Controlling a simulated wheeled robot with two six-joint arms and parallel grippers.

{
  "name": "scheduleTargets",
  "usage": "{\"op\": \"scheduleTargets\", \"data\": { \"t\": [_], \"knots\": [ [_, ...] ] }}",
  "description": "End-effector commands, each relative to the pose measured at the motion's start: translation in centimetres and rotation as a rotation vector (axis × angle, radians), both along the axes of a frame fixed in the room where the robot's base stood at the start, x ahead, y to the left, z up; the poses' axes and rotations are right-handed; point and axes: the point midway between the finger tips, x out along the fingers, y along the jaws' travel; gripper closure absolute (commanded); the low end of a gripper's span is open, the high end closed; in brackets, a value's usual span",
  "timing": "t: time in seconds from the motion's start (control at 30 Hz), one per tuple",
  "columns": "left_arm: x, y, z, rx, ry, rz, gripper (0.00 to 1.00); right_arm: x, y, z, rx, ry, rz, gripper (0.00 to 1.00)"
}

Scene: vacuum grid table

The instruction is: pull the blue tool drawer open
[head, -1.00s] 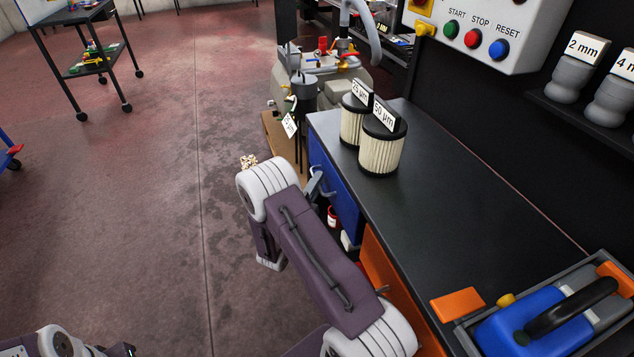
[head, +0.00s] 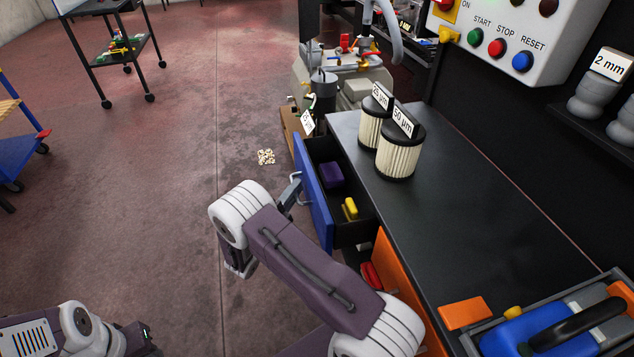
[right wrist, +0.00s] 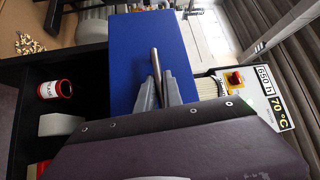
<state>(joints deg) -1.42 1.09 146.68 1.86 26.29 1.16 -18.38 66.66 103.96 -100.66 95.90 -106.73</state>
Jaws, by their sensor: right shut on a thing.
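The blue tool drawer (head: 313,194) stands pulled out from under the dark worktop, on its left side. Its inside shows a purple block (head: 332,174) and a yellow item (head: 350,209). My right gripper (head: 293,187) is at the front of the drawer, shut on its grey bar handle (head: 304,203). In the right wrist view the blue front (right wrist: 141,45) fills the middle, and the two grey fingertips (right wrist: 161,82) close around the handle bar (right wrist: 155,66). Part of my left arm shows at the lower left, but its gripper jaws do not.
Two filters (head: 398,153) stand on the worktop (head: 450,215). An orange panel (head: 397,280) is nearer, beside the drawer. A red can (right wrist: 57,89) and a white block (right wrist: 60,124) show in the right wrist view. The floor left of the drawer is mostly clear.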

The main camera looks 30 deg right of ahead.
Motion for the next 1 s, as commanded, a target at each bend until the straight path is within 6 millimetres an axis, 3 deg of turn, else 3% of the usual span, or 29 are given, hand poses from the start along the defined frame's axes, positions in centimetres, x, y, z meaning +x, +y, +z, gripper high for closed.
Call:
{"op": "scheduleTargets", "data": {
  "t": [0.2,0.4,0.63,1.0],
  "knots": [
    [0.0,0.0,0.0,0.000,0.000,0.000,0.64,1.4,4.5,-0.2,0.002,0.000,0.002,1.00],
    [0.0,0.0,-0.3,0.000,0.000,0.000,0.64,2.3,7.2,-0.3,0.002,0.002,0.000,1.00],
    [0.0,0.0,-0.4,0.000,0.000,0.000,0.64,2.7,8.7,-0.2,0.002,0.003,-0.002,1.00],
    [0.0,0.0,-0.4,0.000,0.000,0.000,0.64,2.8,8.9,-0.2,0.000,0.003,-0.002,1.00]
  ]
}}
